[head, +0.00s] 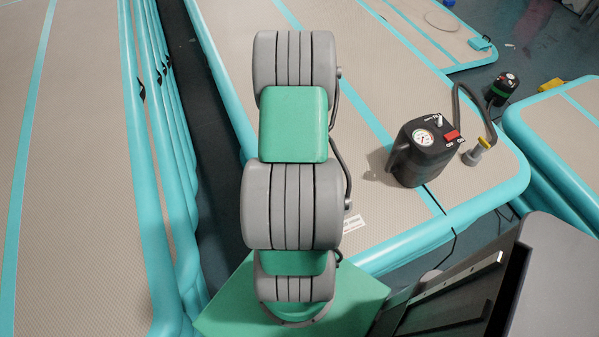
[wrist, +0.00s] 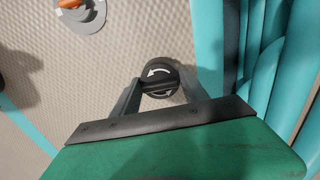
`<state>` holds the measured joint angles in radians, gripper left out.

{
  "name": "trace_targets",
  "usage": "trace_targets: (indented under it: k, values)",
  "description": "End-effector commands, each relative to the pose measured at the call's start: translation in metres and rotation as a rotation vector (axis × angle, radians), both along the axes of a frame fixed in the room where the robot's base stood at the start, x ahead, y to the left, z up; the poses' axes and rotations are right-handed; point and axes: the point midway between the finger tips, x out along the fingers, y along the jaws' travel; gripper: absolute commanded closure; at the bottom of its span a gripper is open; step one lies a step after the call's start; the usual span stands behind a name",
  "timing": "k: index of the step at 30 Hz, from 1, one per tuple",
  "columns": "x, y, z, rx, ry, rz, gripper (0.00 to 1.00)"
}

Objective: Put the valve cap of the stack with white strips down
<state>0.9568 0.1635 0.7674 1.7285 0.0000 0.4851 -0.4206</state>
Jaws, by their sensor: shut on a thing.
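In the wrist view, a round black valve cap (wrist: 158,73) with a white curved arrow is between the fingertips of my gripper (wrist: 158,86). The fingers are shut on the cap's raised grip bar. Behind it is the beige textured face of an inflatable track (wrist: 130,40); whether the cap touches that face I cannot tell. White strips do not show in the wrist view. In the head view my gripper and the cap are hidden behind my arm.
In the wrist view, a grey valve fitting with an orange part (wrist: 82,14) is at the top left, and teal tubes (wrist: 207,50) run along the right. In the head view, a black pump (head: 420,152) stands on the right track, and stacked teal-edged tracks (head: 150,130) lie left.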

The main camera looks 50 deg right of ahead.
Motion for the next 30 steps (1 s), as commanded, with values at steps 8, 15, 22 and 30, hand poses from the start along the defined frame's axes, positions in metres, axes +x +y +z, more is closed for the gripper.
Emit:
trace_targets:
  k: [8, 15, 22, 30]
  values:
    - [0.0004, -0.0009, -0.0091, -0.002, -0.002, 0.000, 0.87]
    - [0.0004, -0.0008, -0.0119, -0.002, -0.002, 0.000, 0.42]
    - [0.0004, -0.0007, -0.0117, -0.002, -0.002, 0.000, 0.27]
    - [0.0006, -0.0011, -0.0050, -0.004, -0.002, 0.000, 0.27]
